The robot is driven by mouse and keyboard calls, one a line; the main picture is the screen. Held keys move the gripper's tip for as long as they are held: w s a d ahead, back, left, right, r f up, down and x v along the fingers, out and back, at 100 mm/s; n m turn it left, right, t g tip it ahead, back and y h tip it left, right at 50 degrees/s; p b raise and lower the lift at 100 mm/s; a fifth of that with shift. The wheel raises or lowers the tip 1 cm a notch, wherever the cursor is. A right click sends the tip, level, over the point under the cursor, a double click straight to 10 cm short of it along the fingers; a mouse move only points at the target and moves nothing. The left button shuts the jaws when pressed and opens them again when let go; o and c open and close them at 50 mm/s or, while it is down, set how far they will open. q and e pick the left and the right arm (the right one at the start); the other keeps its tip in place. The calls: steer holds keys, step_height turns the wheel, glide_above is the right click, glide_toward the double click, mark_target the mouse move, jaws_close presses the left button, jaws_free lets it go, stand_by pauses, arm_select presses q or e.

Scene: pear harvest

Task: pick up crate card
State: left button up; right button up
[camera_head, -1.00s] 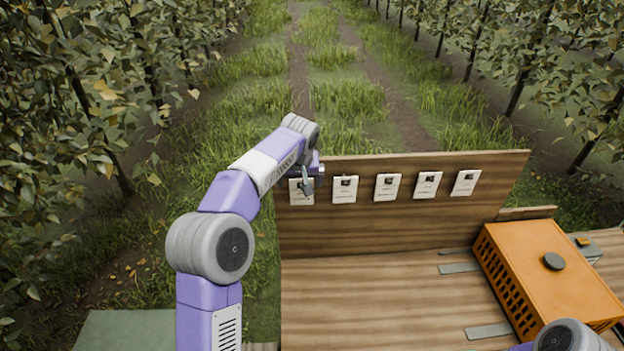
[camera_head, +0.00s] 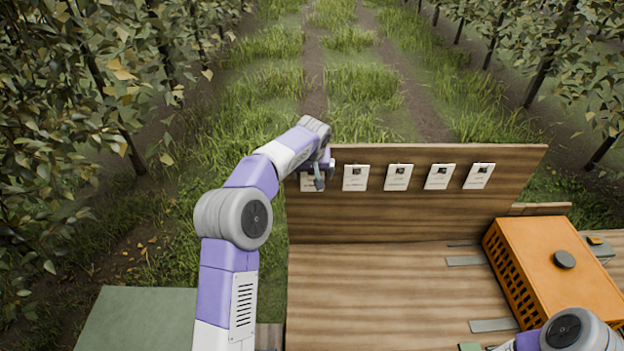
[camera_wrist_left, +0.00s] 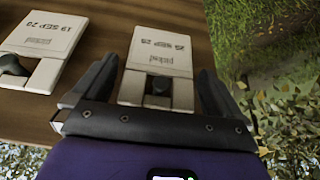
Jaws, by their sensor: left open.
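Several white crate cards hang in a row on an upright wooden board (camera_head: 420,215). My left gripper (camera_head: 322,176) is at the leftmost card (camera_head: 308,184) and partly hides it in the head view. In the left wrist view this card (camera_wrist_left: 160,55) shows upside-down print and a dark clip at its near end. The open left fingers (camera_wrist_left: 155,92) stand on either side of the card, with gaps visible. A neighbouring card (camera_wrist_left: 45,40) is outside the fingers. Only part of my right arm shows at the bottom right; its gripper is out of view.
An orange crate (camera_head: 548,268) with a dark round knob on top stands at the right of the wooden deck (camera_head: 375,290). Grey strips lie on the deck beside it. The middle of the deck is clear. Grass and tree rows lie beyond the board.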

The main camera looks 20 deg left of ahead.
arm_select(q)
steer(key=c, duration=0.9)
steer(key=shift+r, duration=0.2)
steer(key=shift+d+r, duration=0.1)
steer(key=shift+d, duration=0.05)
steer(key=s+d+b, duration=0.2)
steer(key=s, duration=0.3)
steer(key=s+d+b, duration=0.2)
steer(key=s+d, duration=0.1)
steer(key=s, duration=0.2)
steer(key=s+d+b, duration=0.2)
steer(key=s, duration=0.4)
steer(key=shift+s+d, duration=0.1)
steer(key=shift+d, duration=0.2)
